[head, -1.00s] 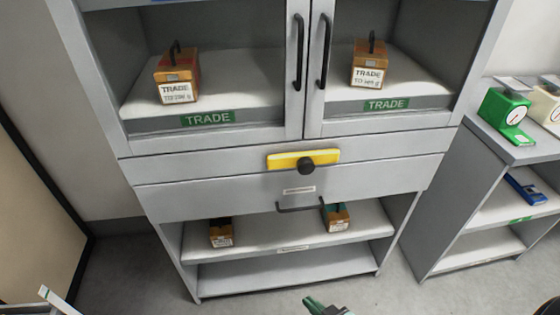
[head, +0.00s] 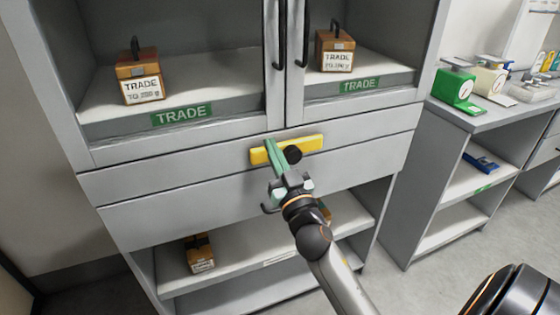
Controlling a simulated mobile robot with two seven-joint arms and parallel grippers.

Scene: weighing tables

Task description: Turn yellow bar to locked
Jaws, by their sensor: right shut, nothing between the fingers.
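The yellow bar (head: 312,142) lies roughly level across the front of the grey cabinet, just below the two doors. A round black knob (head: 292,155) sits at its middle. My right gripper (head: 272,146) has its green fingers shut and empty, with the tips over the left half of the bar. I cannot tell whether the tips touch the bar. The fingers hide part of the bar left of the knob. My left gripper is not in view.
Two black door handles (head: 279,35) hang above the bar. Orange TRADE boxes (head: 139,77) stand on the upper shelf, and another box (head: 199,254) on the lower shelf. A side shelf unit (head: 470,121) with a green scale (head: 456,90) stands at right.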

